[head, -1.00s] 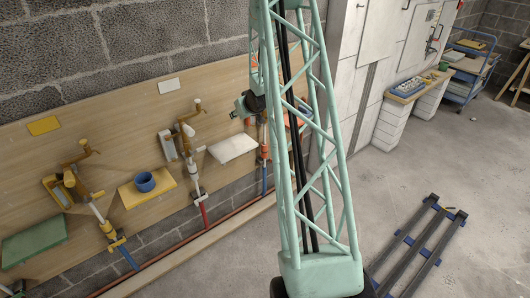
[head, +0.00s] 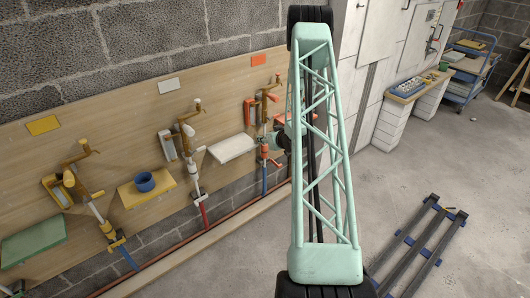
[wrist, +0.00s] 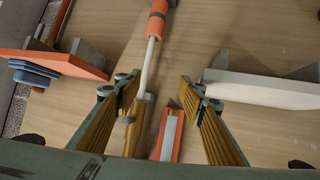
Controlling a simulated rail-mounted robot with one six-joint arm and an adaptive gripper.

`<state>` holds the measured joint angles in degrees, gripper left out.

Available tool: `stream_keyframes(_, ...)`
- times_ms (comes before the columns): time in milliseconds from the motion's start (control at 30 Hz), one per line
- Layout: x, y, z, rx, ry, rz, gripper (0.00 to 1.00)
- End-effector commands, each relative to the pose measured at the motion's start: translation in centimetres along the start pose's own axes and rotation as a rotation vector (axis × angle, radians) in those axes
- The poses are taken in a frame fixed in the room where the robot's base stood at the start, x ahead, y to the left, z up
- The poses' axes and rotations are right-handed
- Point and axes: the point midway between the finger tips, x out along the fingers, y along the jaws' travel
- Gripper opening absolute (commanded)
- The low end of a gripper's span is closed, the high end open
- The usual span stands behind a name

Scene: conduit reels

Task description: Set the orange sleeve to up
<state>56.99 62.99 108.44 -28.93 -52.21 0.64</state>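The orange sleeve (wrist: 157,22) sits on a pale rod at the top of the wrist view, with a grey band near its middle. In the head view the orange sleeve (head: 264,150) is on the rightmost pipe station, partly beside my arm. My gripper (wrist: 159,88) is open, its ribbed yellow-padded fingers spread on either side of the rod. Nothing is held between them. The sleeve lies beyond the fingertips, apart from them. In the head view the fingers are hard to make out against my wrist.
Beside the rod are an orange bracket with a pale insert (wrist: 169,138) and a brass fitting (wrist: 130,135). An orange shelf with blue dishes (wrist: 65,65) is at the left; a white shelf (wrist: 262,88) is at the right. Yellow (head: 103,221) and white (head: 195,172) stations stand further left.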

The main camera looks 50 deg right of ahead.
Motion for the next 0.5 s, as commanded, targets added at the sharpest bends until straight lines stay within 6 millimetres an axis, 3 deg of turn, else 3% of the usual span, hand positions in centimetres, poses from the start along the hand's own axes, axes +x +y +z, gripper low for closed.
stream_keyframes(300,1.2,2.9,5.8,0.037,0.043,0.008,0.37)
stream_keyframes(500,2.2,3.6,9.4,0.057,0.079,0.008,0.37)
